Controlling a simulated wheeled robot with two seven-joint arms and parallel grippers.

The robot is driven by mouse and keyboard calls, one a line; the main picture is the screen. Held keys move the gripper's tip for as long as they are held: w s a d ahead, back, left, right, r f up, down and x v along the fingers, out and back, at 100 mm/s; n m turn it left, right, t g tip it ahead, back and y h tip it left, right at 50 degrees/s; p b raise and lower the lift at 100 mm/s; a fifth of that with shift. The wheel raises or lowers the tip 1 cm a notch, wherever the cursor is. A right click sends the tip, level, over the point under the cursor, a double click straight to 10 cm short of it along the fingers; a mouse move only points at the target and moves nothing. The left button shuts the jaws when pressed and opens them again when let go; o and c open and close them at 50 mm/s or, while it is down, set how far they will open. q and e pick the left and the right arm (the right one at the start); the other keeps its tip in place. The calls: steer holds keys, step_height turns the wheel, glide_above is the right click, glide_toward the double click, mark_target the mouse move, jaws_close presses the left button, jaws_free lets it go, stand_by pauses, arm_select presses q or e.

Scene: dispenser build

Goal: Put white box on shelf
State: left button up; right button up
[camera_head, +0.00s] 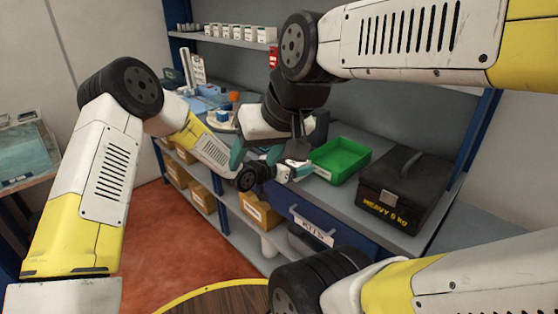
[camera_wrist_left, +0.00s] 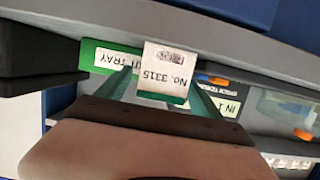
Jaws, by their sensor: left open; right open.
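A white box (camera_wrist_left: 170,60) with the label "No. 3315" shows upside down in the left wrist view, between the two teal fingers of my left gripper (camera_wrist_left: 163,95). The fingers are open around it; whether they touch it cannot be told. In the head view my left gripper (camera_head: 297,171) is at the near left side of the green tray, and the box is too small to make out clearly. My right gripper (camera_head: 254,158) is open and empty, just left of it. An upper shelf (camera_head: 222,41) at the back holds a row of small white boxes (camera_head: 238,32).
The green tray (camera_head: 341,160) looks empty on the counter. A black case marked heavy (camera_head: 403,188) stands to its right. Blue items (camera_head: 208,100) and an orange one are at the counter's left. Cardboard boxes (camera_head: 260,208) sit below. My two arms are close together over the counter.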

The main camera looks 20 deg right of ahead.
arm_select(q)
steer(key=shift+w+d+f, duration=0.15)
steer(key=shift+w+d, duration=0.05)
steer(key=shift+d, duration=0.15)
steer(key=shift+c, duration=0.5)
steer(key=c, duration=1.4)
jaws_close()
